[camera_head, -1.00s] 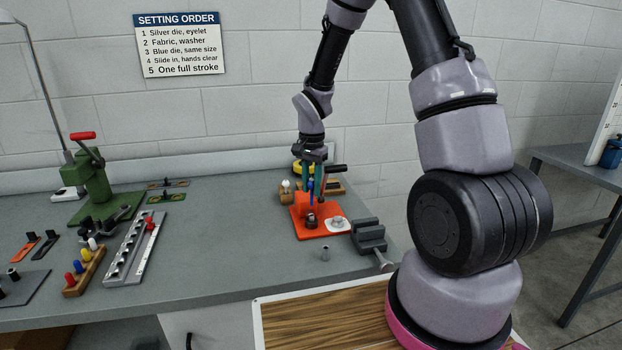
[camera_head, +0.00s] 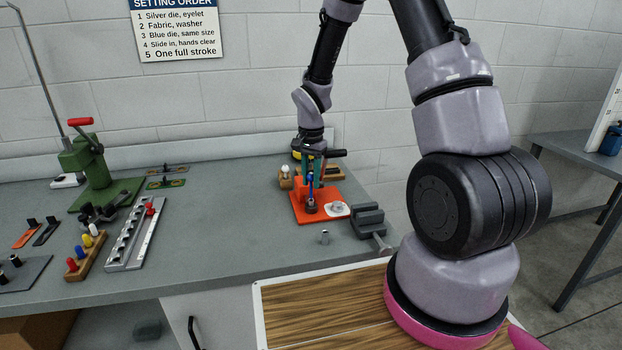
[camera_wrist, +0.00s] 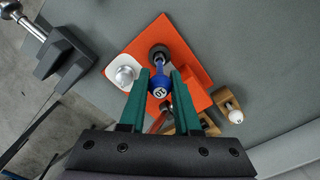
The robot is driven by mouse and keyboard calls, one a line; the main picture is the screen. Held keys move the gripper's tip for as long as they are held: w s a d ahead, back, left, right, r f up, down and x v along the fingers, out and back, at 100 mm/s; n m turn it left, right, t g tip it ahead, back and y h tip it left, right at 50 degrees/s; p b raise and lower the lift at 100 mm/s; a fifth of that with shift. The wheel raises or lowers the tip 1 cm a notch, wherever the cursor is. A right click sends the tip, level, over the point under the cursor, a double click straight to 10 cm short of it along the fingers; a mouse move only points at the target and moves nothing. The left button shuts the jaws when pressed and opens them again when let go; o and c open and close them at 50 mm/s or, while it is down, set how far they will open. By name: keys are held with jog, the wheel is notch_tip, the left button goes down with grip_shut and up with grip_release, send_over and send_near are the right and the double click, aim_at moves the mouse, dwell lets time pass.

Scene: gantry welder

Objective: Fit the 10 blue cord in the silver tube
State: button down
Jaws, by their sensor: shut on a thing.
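The blue piece marked 10 (camera_wrist: 161,92) has a round knob and a narrow stem. It also shows upright in the head view (camera_head: 311,181). My gripper (camera_head: 312,176) is shut on it, its teal fingers on both sides of the knob in the wrist view (camera_wrist: 161,84). The stem's far end meets a dark grey round holder (camera_wrist: 158,51) on the orange plate; I cannot tell whether it is inside. Another silver piece (camera_wrist: 125,75) sits on a white pad on the plate.
The orange plate (camera_head: 298,210) has a grey vise (camera_head: 368,221) at its right and wooden holders behind. A green press (camera_head: 90,165), a silver rail (camera_head: 135,235) and a block of coloured knobs (camera_head: 88,255) stand at left. The bench between is clear.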

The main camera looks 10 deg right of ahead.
jog(key=shift+f, duration=2.15)
jog(key=c, duration=0.5)
grip_release()
jog(key=shift+c, duration=0.2)
notch_tip(320, 180, up, 11)
jog(key=shift+f, duration=0.1)
notch_tip(320, 180, up, 8)
jog(key=t, duration=0.1)
send_over(311, 190)
jog(key=s+d, duration=0.1)
jog(key=d, duration=0.1)
jog(key=s+d+r+n+t, duration=0.2)
jog(key=s+r, duration=0.3)
jog(key=r, duration=0.5)
jog(key=s+d+r+n+t+y, duration=0.1)
jog(key=s+r+t, duration=0.1)
jog(key=s+r, duration=0.3)
jog(key=s+d+r+n+t+y, duration=0.1)
jog(key=s+r, duration=0.4)
jog(key=s, duration=0.6)
jog(key=shift+r+n+t, duration=0.2)
jog(key=shift+n+t, duration=0.2)
jog(key=shift+t, duration=0.2)
